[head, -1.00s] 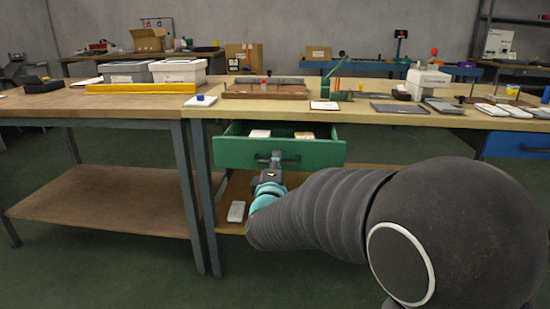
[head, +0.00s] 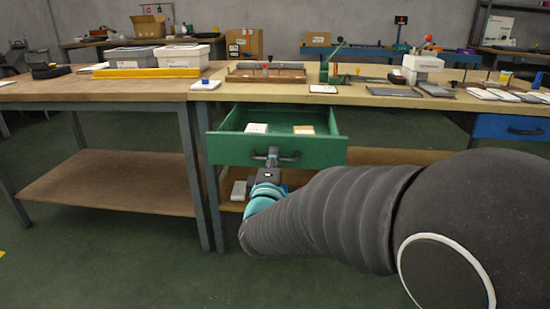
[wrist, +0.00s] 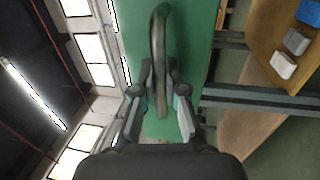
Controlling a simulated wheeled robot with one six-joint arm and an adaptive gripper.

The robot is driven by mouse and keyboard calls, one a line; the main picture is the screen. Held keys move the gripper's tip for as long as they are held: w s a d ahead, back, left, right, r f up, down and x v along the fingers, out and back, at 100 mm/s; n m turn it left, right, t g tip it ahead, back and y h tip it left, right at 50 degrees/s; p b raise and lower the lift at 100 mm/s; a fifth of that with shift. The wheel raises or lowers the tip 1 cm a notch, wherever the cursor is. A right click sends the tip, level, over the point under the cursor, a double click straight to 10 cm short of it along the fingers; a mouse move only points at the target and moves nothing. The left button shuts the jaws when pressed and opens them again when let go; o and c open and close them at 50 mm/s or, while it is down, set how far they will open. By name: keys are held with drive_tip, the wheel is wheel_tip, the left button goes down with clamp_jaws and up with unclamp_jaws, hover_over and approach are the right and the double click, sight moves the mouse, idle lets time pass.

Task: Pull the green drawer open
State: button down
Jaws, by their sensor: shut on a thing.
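The green drawer (head: 225,151) stands pulled out from under the right-hand workbench, its inside open to view. A white item (head: 256,128) and a tan-topped item (head: 303,130) lie in it. Its dark bar handle (head: 288,157) is on the front face. My gripper (head: 273,154) is at the middle of the drawer front, shut on the handle. The wrist view shows the handle (wrist: 158,45) running between the two fingers (wrist: 160,92), with the green front (wrist: 190,40) behind it. The fingertips partly hide the gripped part.
A lower shelf (head: 375,156) under the bench holds a white box (head: 239,190). A blue drawer (head: 510,128) is at the right. Another bench (head: 100,93) stands at the left. Green floor (head: 120,255) is clear in front.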

drive_tip(key=c, duration=1.5)
unclamp_jaws()
drive_tip(key=s, duration=0.4)
drive_tip(key=s+f, duration=0.1)
drive_tip(key=s, duration=0.3)
drive_tip(key=s+f, duration=0.1)
drive_tip(key=s, duration=0.2)
drive_tip(key=shift+s+a+f, duration=0.15)
drive_tip(key=shift+s+a, duration=0.05)
drive_tip(key=shift+s, duration=0.2)
